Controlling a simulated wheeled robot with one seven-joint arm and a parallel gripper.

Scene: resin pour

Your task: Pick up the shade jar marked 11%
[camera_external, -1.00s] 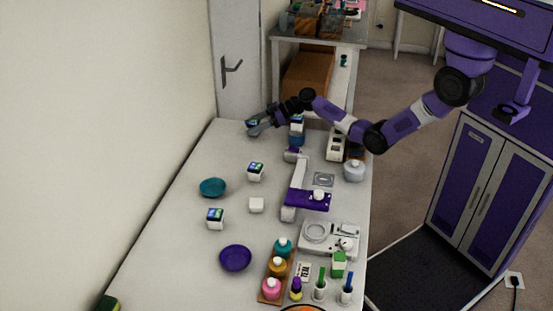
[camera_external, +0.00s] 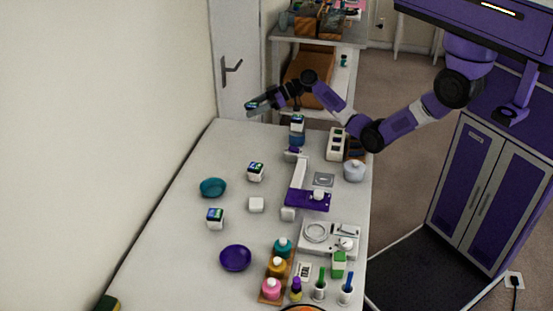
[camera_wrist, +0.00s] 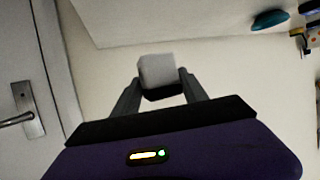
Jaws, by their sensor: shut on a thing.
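My gripper (camera_external: 262,104) is raised above the far left end of the table. In the wrist view my gripper (camera_wrist: 160,92) is shut on a small pale grey, box-shaped jar (camera_wrist: 156,70), one finger on each side. No mark can be read on this jar, so I cannot tell its percentage. Similar small white jars with dark, coloured display-like tops stand on the table: one in the middle (camera_external: 256,172), one nearer the front left (camera_external: 215,218), and one on a blue stand at the back (camera_external: 297,122). Their marks are too small to read.
A door (camera_external: 235,50) and shelf (camera_external: 320,43) stand behind. The left table area is clear.

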